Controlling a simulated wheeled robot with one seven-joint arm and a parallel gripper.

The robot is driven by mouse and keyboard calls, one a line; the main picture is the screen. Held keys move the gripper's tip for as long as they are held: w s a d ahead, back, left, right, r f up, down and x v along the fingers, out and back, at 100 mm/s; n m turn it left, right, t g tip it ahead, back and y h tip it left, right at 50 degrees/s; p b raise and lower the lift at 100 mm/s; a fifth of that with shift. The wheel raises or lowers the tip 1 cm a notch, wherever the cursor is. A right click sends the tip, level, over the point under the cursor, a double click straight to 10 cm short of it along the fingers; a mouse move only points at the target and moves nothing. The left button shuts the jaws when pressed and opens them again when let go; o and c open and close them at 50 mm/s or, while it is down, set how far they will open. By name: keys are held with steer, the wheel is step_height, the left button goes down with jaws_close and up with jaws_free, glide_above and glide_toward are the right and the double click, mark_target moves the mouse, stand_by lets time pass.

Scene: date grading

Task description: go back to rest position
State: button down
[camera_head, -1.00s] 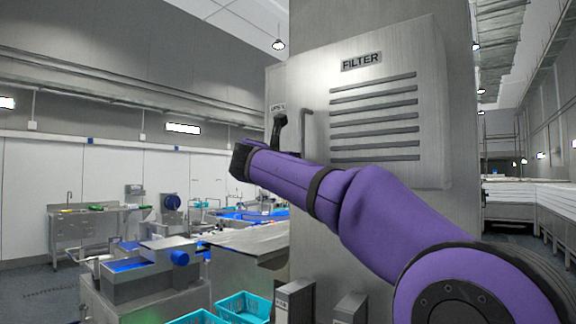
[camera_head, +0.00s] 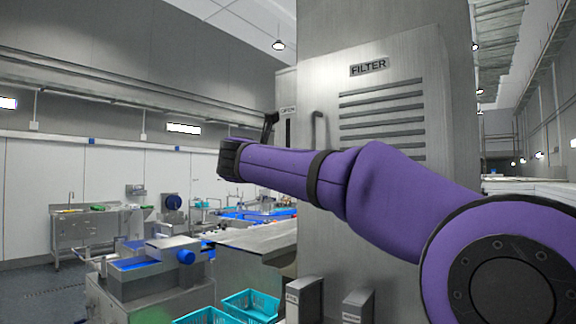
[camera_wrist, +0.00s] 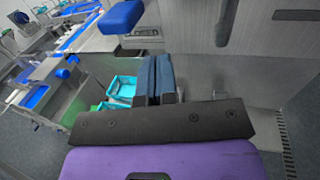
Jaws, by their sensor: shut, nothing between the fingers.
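My purple arm reaches from the lower right to the middle of the head view, raised in front of a metal cabinet (camera_head: 440,110) marked FILTER. A small dark part, apparently of my wrist or gripper, rises behind the far end of the forearm; the fingers cannot be made out there. In the wrist view, my gripper (camera_wrist: 156,62) has two dark blue fingers side by side beyond a black bar. It is shut and empty, and appears to touch nothing.
The cabinet's upright handle (camera_head: 319,132) is near my forearm. Two small grey bins, one a labelled bin (camera_head: 303,300), stand low before the cabinet. Teal crates (camera_head: 250,304), a blue-topped machine (camera_head: 150,262) and a sink bench (camera_head: 85,230) are left. Open floor shows far left.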

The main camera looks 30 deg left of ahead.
steer(key=s, duration=0.6)
steer(key=shift+a, duration=0.25)
